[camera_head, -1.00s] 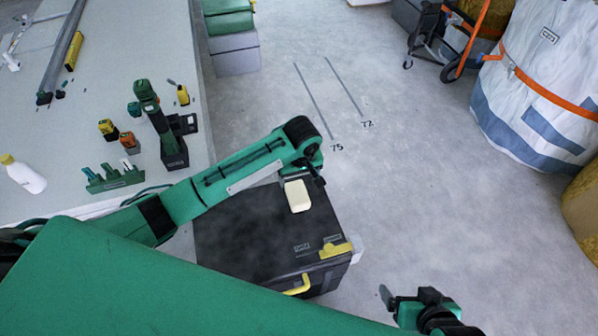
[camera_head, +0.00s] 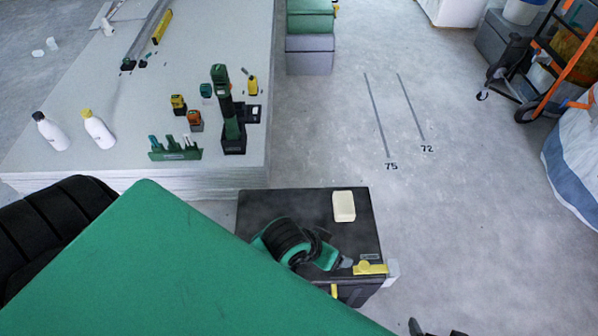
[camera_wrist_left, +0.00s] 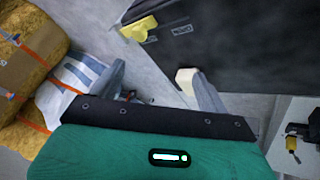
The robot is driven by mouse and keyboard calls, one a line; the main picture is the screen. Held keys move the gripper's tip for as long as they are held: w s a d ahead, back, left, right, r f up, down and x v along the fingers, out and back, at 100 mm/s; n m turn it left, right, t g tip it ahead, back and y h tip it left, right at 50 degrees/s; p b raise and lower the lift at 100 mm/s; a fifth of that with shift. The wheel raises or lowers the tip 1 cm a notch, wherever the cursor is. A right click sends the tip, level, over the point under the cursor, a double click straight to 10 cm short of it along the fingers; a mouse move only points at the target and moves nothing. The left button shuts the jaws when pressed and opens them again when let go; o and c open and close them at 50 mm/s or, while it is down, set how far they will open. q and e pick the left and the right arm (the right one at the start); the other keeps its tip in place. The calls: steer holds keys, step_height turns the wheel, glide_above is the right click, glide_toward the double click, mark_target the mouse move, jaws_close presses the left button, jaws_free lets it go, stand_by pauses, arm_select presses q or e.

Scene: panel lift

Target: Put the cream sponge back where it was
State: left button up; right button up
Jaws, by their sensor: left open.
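The cream sponge (camera_head: 344,206) lies flat on the dark lid of the black case (camera_head: 285,204), near its far right part. My left gripper (camera_head: 340,262) is low over the near part of the lid, apart from the sponge, partly hidden by my own arm. In the left wrist view its jaws (camera_wrist_left: 160,76) are open with nothing held. There the sponge (camera_wrist_left: 185,78) shows just beside the right finger, which partly hides it. Only a dark tip of my right gripper (camera_head: 417,326) shows at the bottom edge; its jaws are cut off.
The case has a yellow latch (camera_head: 370,267) at its front right corner. A pale worktop (camera_head: 200,100) at left holds white bottles (camera_head: 97,129), a green rack (camera_head: 175,150) and tools. Green and grey boxes (camera_head: 310,52) stand behind. The floor right of the case is clear.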

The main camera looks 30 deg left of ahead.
arm_select(q)
steer(key=s+a+r+m+t+y, duration=0.1)
steer(key=s+a+r, duration=0.2)
steer(key=s+a, duration=0.2)
steer(key=shift+s+m+t, duration=0.15)
steer(key=shift+m+t, duration=0.15)
